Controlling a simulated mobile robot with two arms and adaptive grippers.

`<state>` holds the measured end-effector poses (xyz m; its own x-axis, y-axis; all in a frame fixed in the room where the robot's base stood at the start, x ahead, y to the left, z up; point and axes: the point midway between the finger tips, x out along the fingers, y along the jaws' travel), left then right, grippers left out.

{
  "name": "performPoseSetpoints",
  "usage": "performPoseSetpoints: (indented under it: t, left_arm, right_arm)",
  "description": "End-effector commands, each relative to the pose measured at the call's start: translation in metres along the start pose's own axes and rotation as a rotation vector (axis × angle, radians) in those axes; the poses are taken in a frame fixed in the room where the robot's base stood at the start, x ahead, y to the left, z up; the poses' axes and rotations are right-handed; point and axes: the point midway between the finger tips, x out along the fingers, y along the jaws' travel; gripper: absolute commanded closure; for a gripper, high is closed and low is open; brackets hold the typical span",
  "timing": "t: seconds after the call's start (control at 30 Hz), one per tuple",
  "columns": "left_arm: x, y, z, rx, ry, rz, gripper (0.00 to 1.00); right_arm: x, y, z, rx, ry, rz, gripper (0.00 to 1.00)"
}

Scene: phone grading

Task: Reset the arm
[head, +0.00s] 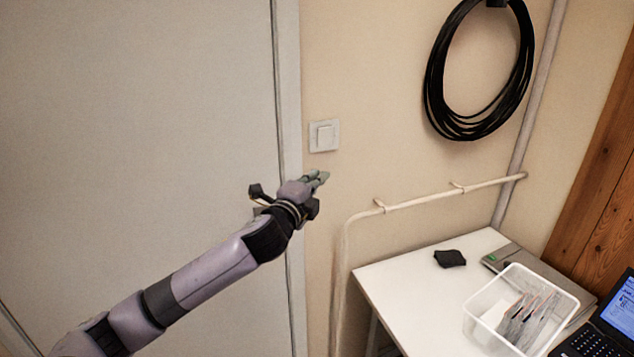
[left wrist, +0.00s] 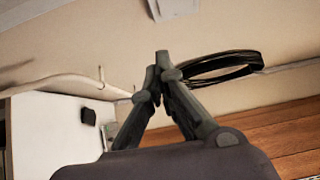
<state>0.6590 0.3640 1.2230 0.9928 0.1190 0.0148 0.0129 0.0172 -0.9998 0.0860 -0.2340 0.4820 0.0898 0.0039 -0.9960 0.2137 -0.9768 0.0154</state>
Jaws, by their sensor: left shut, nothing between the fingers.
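My left arm reaches in from the lower left of the head view. My left gripper (head: 322,176) is shut and empty, in front of the wall just below a white light switch (head: 324,136). In the left wrist view the fingers of my left gripper (left wrist: 158,72) come together at their tips with nothing between them. The switch plate (left wrist: 175,8) shows partly at the top edge of that view. I cannot tell whether the fingertips touch the wall. My right gripper is in neither view.
A grey door (head: 140,120) fills the left. A coil of black cable (head: 436,90) hangs on the wall above a pipe (head: 420,200).

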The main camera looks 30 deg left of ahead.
Motion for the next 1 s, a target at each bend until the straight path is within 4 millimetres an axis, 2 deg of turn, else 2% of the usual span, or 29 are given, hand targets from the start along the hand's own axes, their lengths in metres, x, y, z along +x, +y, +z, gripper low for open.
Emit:
performPoseSetpoints:
  t: [0.4, 0.47, 0.53, 0.57, 0.67, 0.77, 0.8, 0.87, 0.9, 0.97, 1.0]
  left_arm:
    - [0.000, 0.000, 0.000, -0.001, 0.000, 0.000, 1.00]
    - [0.001, 0.005, 0.001, -0.007, -0.002, 0.008, 1.00]
    - [0.004, 0.022, 0.003, -0.029, -0.008, 0.035, 1.00]
    - [0.006, 0.034, 0.005, -0.044, -0.013, 0.053, 1.00]
    - [0.010, 0.091, 0.012, -0.116, -0.037, 0.138, 1.00]
    - [0.008, 0.166, 0.021, -0.211, -0.074, 0.247, 1.00]
    - [0.004, 0.197, 0.024, -0.249, -0.090, 0.291, 1.00]
    - [-0.005, 0.243, 0.027, -0.304, -0.117, 0.356, 1.00]
    - [-0.013, 0.273, 0.028, -0.341, -0.135, 0.398, 1.00]
    - [-0.027, 0.317, 0.030, -0.393, -0.165, 0.459, 1.00]
    - [-0.038, 0.345, 0.030, -0.426, -0.186, 0.499, 1.00]
  right_arm:
    - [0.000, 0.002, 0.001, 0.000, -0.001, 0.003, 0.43]
    - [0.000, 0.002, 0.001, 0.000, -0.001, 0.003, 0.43]
    - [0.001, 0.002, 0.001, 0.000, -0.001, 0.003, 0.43]
    - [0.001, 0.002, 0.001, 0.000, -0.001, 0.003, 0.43]
    - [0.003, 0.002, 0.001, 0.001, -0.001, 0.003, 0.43]
    - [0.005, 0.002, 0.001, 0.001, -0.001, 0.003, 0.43]
    - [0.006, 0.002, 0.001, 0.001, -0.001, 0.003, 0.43]
    - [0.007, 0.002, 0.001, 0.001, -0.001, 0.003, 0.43]
    - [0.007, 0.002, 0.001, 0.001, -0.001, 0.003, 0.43]
    - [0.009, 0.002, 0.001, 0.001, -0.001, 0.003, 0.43]
    - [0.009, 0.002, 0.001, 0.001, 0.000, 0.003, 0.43]
